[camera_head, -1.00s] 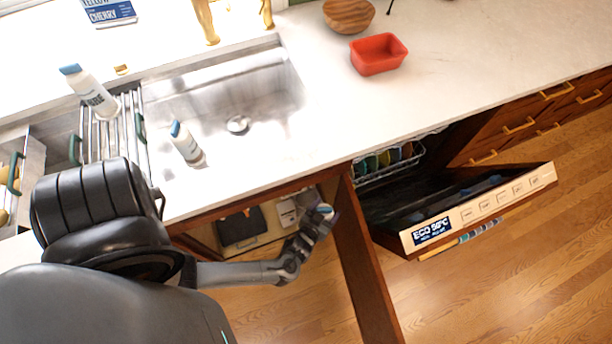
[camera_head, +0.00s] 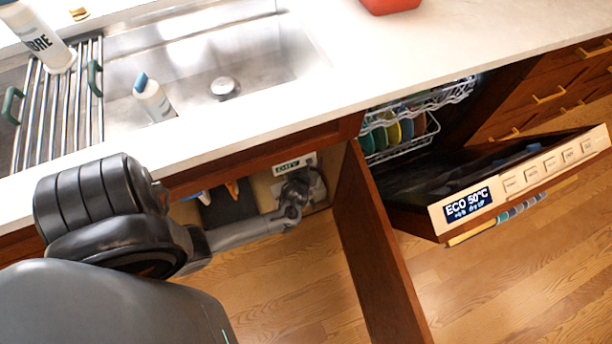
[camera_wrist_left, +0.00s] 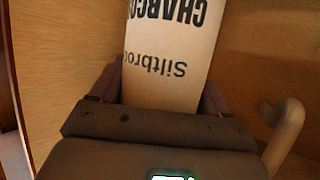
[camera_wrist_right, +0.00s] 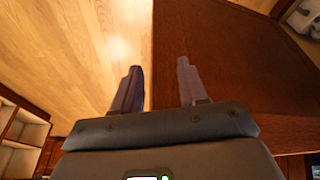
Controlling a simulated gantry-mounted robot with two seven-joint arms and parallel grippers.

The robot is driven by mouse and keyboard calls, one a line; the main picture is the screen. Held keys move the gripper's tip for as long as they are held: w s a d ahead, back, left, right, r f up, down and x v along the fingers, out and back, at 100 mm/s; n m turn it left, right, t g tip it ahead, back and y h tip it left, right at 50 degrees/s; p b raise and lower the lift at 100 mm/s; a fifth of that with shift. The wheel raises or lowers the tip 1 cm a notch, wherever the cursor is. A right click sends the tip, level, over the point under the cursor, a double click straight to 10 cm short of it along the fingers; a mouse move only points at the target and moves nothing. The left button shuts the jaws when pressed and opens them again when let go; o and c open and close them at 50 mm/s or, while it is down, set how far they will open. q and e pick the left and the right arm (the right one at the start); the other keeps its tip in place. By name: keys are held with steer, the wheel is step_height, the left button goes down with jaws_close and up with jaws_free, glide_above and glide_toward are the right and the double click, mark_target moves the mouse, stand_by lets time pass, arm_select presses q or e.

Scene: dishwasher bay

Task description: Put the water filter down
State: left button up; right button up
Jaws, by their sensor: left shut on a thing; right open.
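The water filter (camera_wrist_left: 165,55) is a cream cylinder with dark lettering, seen upside down in the left wrist view. My left gripper (camera_wrist_left: 160,92) is shut on it, one finger on each side. My right gripper (camera_wrist_right: 158,85) is open and empty in the right wrist view, beside a dark wooden panel.
The open cabinet door (camera_head: 375,240) stands just right of my left gripper. Right of it the dishwasher door (camera_head: 525,180) hangs open. A dark item (camera_head: 230,203) is in the cabinet, left of my gripper. A pale curved handle or pipe (camera_wrist_left: 287,130) is close by the left wrist.

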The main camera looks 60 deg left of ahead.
arm_select(q)
steer(key=a+f+b, duration=0.3)
steer(key=f+b, duration=0.4)
steer(key=f, duration=0.2)
steer(key=shift+w+a+n, duration=0.2)
steer(key=shift+w+n, duration=0.1)
steer(key=shift+w, duration=0.05)
steer(key=shift+f+b, duration=0.15)
steer(key=shift+b, duration=0.15)
steer(key=o, duration=1.8)
steer(key=shift+f, duration=0.1)
